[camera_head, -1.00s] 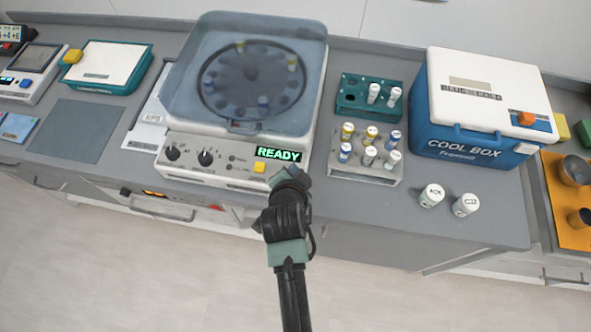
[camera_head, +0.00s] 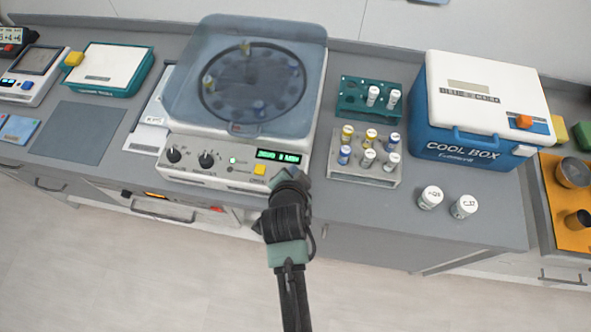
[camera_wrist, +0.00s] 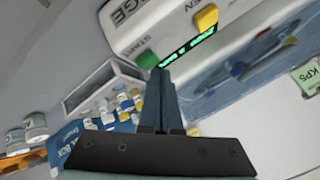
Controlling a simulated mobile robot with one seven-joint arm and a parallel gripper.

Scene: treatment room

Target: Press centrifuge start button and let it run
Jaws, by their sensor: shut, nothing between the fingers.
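The centrifuge (camera_head: 315,105) stands on the counter with its clear lid (camera_head: 185,85) down over a rotor (camera_head: 252,90) holding several tubes. Its lit green display (camera_head: 280,157) shows small text I cannot read fully, and a green lamp (camera_head: 232,160) glows on the panel. A yellow button (camera_head: 260,170) sits below the display. In the wrist view the green start button (camera_wrist: 148,60) shows beside the "START" label. My gripper (camera_wrist: 158,76) is shut and empty, its tips close to that button; I cannot tell whether they touch it. In the head view my wrist hides the start button.
A tube rack (camera_head: 365,175), a green rack (camera_head: 345,108), two white-capped jars (camera_head: 430,197) and a blue cool box (camera_head: 465,120) stand to the right. A teal-sided box (camera_head: 108,68) and a grey mat (camera_head: 78,130) lie left.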

